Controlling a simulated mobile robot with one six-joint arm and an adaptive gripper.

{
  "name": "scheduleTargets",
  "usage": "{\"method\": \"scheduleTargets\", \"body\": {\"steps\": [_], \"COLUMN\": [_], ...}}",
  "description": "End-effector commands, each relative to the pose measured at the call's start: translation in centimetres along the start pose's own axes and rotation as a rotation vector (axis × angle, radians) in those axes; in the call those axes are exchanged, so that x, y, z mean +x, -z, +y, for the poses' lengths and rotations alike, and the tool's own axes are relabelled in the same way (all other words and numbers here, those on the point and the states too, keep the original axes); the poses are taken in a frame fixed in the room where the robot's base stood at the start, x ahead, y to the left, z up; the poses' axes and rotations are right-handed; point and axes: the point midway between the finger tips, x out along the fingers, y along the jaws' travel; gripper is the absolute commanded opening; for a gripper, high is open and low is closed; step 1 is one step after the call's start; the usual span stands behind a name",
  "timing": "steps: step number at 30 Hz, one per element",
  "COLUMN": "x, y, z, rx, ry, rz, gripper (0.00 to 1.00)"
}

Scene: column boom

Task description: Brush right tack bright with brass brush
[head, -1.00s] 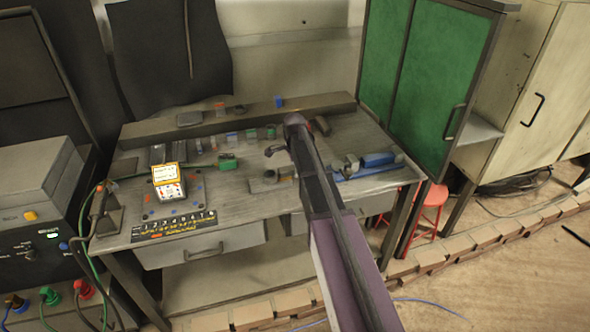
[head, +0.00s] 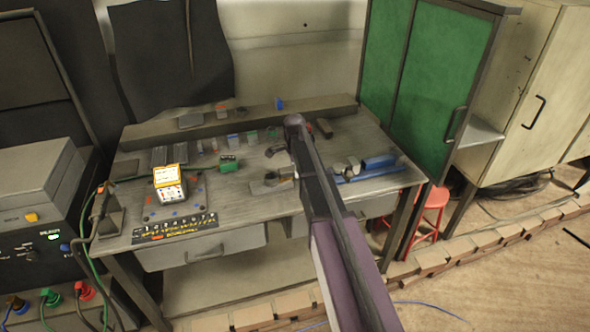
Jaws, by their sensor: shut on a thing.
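My arm reaches from the lower right up over the grey workbench (head: 225,208). My gripper (head: 275,151) shows only as a small dark hooked shape at the left of the arm's far end. Its fingers are mostly hidden; it is shut, but what it holds cannot be made out. No brass brush can be told apart. Just below the gripper, a grey workpiece (head: 268,186) with a raised part lies on the bench, partly behind my arm. The tacks are too small or too hidden to see. I cannot tell whether the gripper touches anything.
Blue items (head: 380,161) lie right of my arm. A raised ledge (head: 240,115) runs along the back. A green cabinet (head: 430,85) borders the right.

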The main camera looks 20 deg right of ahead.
Motion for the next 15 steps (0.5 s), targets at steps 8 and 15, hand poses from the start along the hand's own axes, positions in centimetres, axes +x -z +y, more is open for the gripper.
{"method": "scheduleTargets", "body": {"steps": [8, 15], "x": [0.1, 0.2], "y": [0.0, 0.0], "z": [1.3, 2.0], "rx": [0.000, 0.000], "ry": [0.000, 0.000], "rz": [0.000, 0.000], "gripper": [0.00, 0.00]}}
